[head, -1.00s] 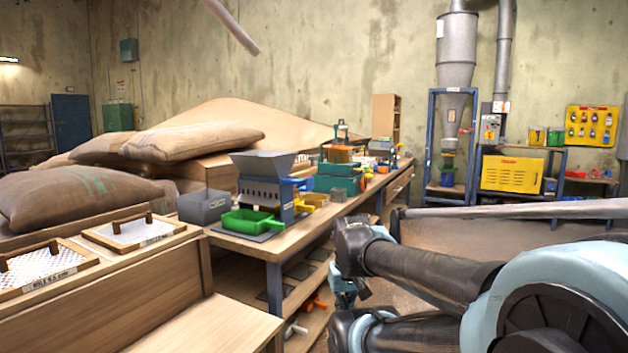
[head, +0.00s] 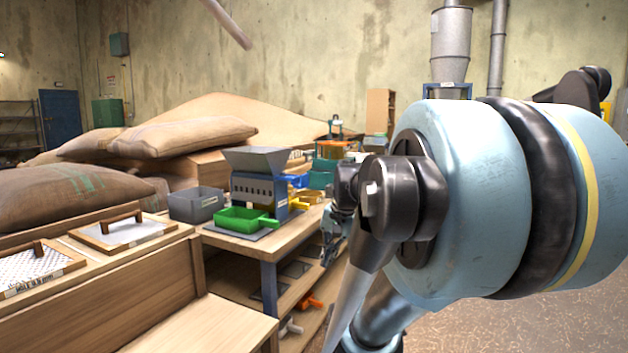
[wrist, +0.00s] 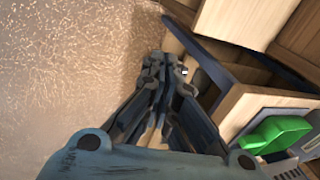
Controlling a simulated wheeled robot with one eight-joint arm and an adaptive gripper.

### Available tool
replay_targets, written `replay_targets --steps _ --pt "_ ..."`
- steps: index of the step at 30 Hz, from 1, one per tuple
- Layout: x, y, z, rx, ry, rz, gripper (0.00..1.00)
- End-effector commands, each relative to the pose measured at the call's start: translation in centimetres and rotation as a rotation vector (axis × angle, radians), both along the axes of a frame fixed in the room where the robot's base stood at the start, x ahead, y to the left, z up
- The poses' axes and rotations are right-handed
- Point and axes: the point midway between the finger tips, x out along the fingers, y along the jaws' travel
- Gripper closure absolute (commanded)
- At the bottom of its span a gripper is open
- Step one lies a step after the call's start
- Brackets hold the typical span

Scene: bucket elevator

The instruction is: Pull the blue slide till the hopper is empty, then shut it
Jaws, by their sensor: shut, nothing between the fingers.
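A grey hopper (head: 264,158) sits on top of a blue machine (head: 258,192) on the workbench in the head view. A small blue part (head: 298,181) shows at the machine's right side; I cannot tell if it is the slide. A green tray (head: 240,219) with a handle stands in front of the machine, and it also shows in the wrist view (wrist: 276,134). The hopper's inside is hidden. My gripper (wrist: 158,65) is shut and empty, pointing down over the floor beside the bench. In the head view it shows partly, right of the bench edge (head: 330,245).
A grey bin (head: 197,206) stands left of the machine. Yellow handles (head: 299,203) and other bench machines lie behind it. The bench's lower shelves hold orange and white items. Framed screens (head: 122,233) and sacks (head: 75,204) are at the left. Open floor lies right of the bench.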

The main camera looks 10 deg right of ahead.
Motion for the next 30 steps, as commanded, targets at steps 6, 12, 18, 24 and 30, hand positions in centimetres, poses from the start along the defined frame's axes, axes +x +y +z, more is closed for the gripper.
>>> replay_targets --steps 6,12,18,24,30 --pt "7.2 -0.7 6.7 0.206 0.064 -0.379 1.0" --pt "14.0 -2.4 12.1 0.403 0.149 -0.714 1.0" --pt "20.8 -5.5 17.0 0.603 0.255 -1.031 1.0" --pt "26.1 -8.9 20.6 0.767 0.364 -1.272 1.0" --pt "28.6 -10.7 22.2 0.851 0.426 -1.388 1.0"
